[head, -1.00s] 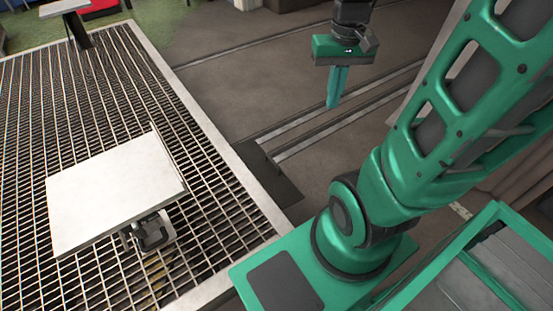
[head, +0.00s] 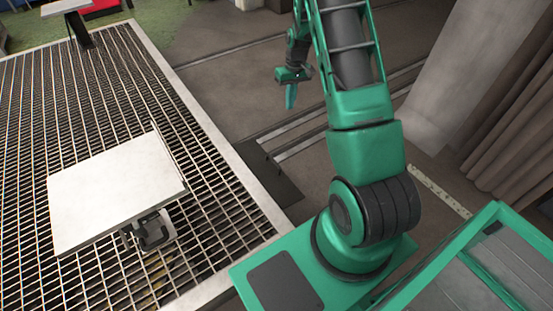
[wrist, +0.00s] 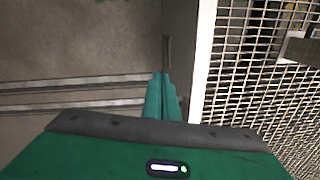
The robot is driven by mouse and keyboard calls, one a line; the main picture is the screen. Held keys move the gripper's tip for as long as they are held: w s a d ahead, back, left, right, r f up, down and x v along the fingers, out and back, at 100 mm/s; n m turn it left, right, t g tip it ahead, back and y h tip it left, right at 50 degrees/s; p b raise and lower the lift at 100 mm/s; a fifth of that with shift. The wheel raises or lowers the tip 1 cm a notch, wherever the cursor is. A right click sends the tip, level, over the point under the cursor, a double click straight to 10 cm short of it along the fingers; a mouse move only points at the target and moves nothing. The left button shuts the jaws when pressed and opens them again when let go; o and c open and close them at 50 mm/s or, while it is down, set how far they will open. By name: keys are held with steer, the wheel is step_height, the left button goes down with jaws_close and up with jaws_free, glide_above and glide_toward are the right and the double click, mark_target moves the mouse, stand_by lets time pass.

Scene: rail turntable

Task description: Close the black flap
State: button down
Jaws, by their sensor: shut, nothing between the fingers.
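A dark flat plate (head: 268,172), which looks like the black flap, lies beside the light edge of the grating in the head view, where the floor rails end. I cannot tell its hinge or exact angle. In the wrist view a dark strip (wrist: 180,60) along the grating's edge may be the same plate. My gripper (head: 291,104) is shut and empty, pointing down over the floor beyond the plate and apart from it. Its green fingers (wrist: 160,80) are together in the wrist view.
A metal grating platform (head: 215,130) with a light rim fills the left. A white panel (head: 115,195) on a dark bracket stands on it, and another white panel (head: 65,7) is at the far end. Rails (head: 310,130) cross the floor. A curtain (head: 515,110) hangs at the right.

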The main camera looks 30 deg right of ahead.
steer(key=w+f+n, duration=0.1)
steer(key=w+f, duration=0.2)
steer(key=f, duration=0.9)
steer(key=n+y, duration=0.1)
glide_toward(267, 166)
steer(key=d+f, duration=0.4)
steer(key=f, duration=0.3)
steer(key=shift+w+f, duration=0.2)
steer(key=shift+f, duration=0.05)
